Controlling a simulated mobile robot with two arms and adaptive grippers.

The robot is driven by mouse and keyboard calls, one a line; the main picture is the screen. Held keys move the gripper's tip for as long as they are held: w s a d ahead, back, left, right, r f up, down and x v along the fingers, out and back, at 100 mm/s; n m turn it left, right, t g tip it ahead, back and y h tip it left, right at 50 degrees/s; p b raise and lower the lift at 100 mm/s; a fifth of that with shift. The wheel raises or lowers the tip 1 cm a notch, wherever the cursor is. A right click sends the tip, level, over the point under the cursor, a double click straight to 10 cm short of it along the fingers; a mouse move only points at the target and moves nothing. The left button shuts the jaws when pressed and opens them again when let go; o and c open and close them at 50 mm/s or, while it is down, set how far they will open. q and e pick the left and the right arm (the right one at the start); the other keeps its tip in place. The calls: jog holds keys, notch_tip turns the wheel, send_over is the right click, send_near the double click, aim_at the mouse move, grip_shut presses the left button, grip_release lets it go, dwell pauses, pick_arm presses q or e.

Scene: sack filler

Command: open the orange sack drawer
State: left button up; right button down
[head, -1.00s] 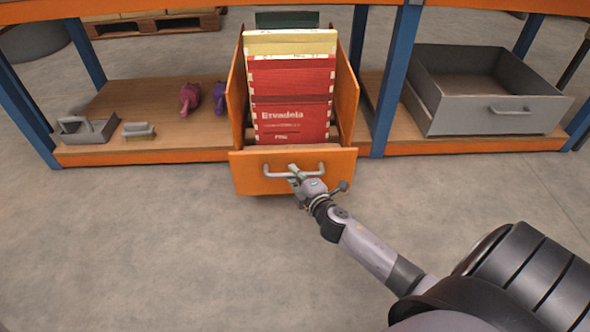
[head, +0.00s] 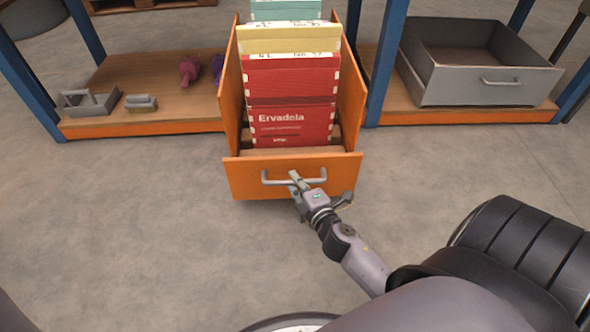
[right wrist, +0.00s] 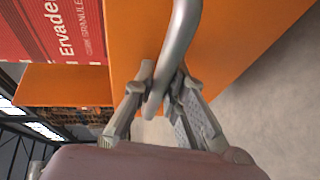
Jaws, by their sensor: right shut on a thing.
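The orange sack drawer (head: 240,181) stands pulled out from the shelf in the head view, with red, cream and pale green sacks (head: 291,123) upright inside. Its grey bar handle (head: 313,181) is on the front panel. The drawer's back end is out of view. My left gripper is not in view.
A grey open drawer (head: 470,98) sits on the shelf at the right. A grey caddy (head: 88,108), a small grey block (head: 141,103) and pink and purple items (head: 188,71) lie on the left shelf. Blue posts (head: 385,65) flank the drawer. Floor in front is clear.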

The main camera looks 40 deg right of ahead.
jog(key=shift+s+a, duration=0.3)
jog(key=shift+s, duration=0.15)
jog(key=c, duration=1.6)
grip_release()
jog(key=shift+s, duration=0.1)
jog(key=v, duration=1.1)
jog(key=shift+s, duration=0.4)
